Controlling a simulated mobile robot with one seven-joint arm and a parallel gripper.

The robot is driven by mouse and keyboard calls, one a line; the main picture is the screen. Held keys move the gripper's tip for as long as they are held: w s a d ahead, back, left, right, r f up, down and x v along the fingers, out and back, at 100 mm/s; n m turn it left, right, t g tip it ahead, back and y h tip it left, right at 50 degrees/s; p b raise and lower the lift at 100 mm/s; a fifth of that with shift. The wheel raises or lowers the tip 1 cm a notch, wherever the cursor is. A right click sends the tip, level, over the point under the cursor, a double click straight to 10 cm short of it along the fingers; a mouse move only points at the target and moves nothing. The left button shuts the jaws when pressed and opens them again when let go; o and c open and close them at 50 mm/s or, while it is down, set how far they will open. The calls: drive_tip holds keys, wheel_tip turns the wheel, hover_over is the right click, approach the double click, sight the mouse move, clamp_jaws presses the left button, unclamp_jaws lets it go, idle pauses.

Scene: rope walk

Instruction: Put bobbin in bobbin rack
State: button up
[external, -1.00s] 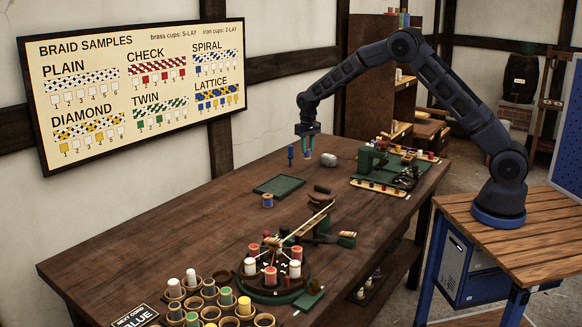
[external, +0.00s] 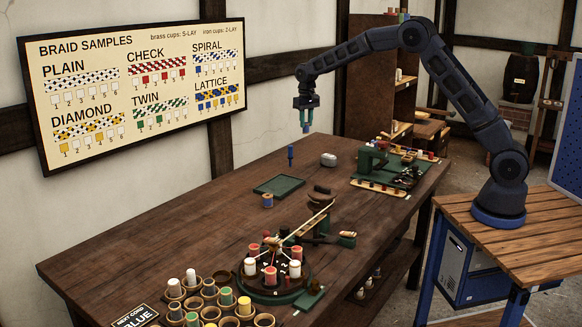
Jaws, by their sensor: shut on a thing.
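My gripper (external: 306,106) is in the air above the far end of the workbench. It is shut on a small bobbin (external: 305,127) that hangs below the fingers and shows blue. Its upper part is hidden between the fingers. At the near left of the bench, a cluster of round tan cups (external: 264,320) holds white, green, yellow and blue bobbins; it looks like the bobbin rack. Some cups look empty. The held bobbin is far from these cups and touches nothing below.
A blue upright piece (external: 291,155), a pale grey block (external: 328,159), a green tray (external: 279,185) and a loose blue bobbin (external: 267,201) lie on the bench. A round braiding stand (external: 272,290) with bobbins and a green machine (external: 373,160) stand nearby. The bench's left middle is clear.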

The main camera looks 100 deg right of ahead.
drive_tip(key=w+a+n, duration=0.3)
drive_tip(key=w+a, duration=0.6)
drive_tip(key=a, duration=0.5)
drive_tip(key=w+a+n, duration=0.4)
drive_tip(key=w+a, duration=0.6)
drive_tip(key=a, duration=0.3)
drive_tip(key=w+a+n, duration=0.3)
drive_tip(key=w+a, duration=0.6)
drive_tip(key=a, duration=0.5)
drive_tip(key=n, duration=1)
hover_over(265, 324)
wheel_tip(265, 324, down, 19)
drive_tip(key=shift+f, duration=0.1)
drive_tip(key=o, duration=0.9)
drive_tip(key=shift+o, duration=0.2)
